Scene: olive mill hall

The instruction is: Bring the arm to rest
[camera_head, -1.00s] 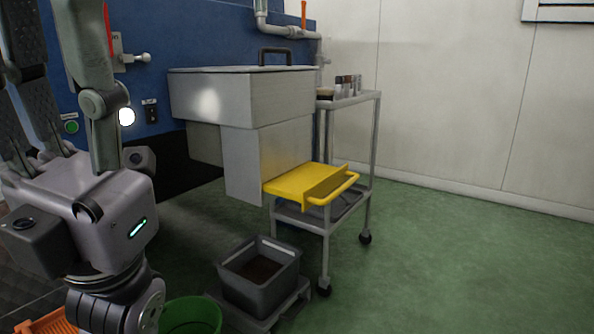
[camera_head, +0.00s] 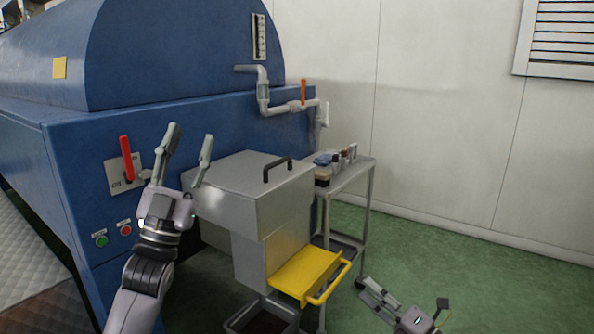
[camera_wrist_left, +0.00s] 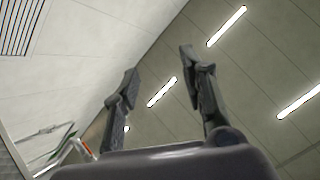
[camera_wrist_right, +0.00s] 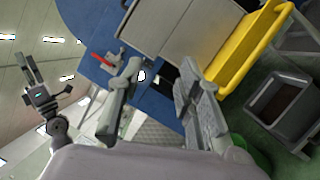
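My left gripper (camera_head: 188,148) is raised in front of the blue machine, left of the steel box, with its fingers pointing up. Its two fingers stand apart and nothing is between them. In the left wrist view its fingers (camera_wrist_left: 158,75) point towards the ceiling lights, also apart. My right gripper (camera_head: 374,294) is low at the lower right of the head view, beside the yellow tray, over the green floor. In the right wrist view its fingers (camera_wrist_right: 158,85) are spread and empty. My left arm (camera_wrist_right: 42,100) also shows there, at the left.
The blue machine (camera_head: 75,150) has a red lever (camera_head: 126,158) close to the left gripper. The lidded steel box (camera_head: 250,195), yellow tray (camera_head: 303,270) and trolley (camera_head: 370,185) stand at the centre. A grey bin (camera_wrist_right: 283,105) sits on the floor. Green floor is free at right.

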